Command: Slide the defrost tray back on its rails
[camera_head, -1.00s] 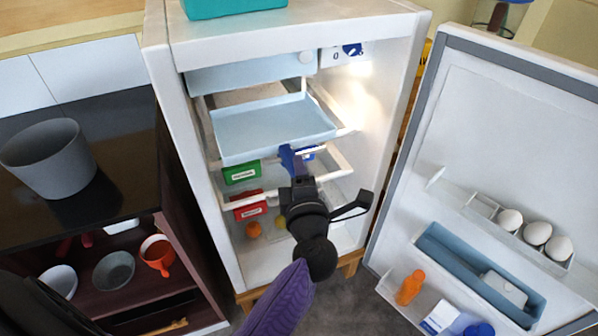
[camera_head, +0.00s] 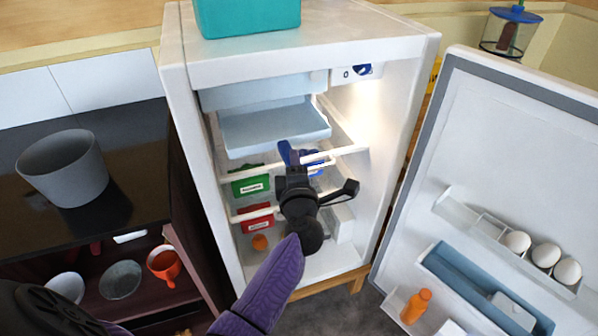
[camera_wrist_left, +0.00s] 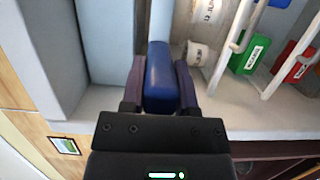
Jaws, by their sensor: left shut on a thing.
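The defrost tray (camera_head: 272,126) is a shallow light-blue tray on the white side rails, just below the freezer box (camera_head: 265,92) in the open fridge. My left gripper (camera_head: 290,155) is at the tray's front edge. In the left wrist view the fingers (camera_wrist_left: 160,88) are closed on the two sides of a dark-blue block (camera_wrist_left: 161,70), which appears to be the tray's front grip. The tray's back end is hidden inside the fridge. My right gripper is not in view.
Below the tray, green (camera_head: 250,184) and red (camera_head: 257,221) labelled boxes sit on lower shelves. The open door (camera_head: 500,150) with eggs (camera_head: 545,254) and bottles stands to the right. A dark counter with a grey pot (camera_head: 63,170) is at left.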

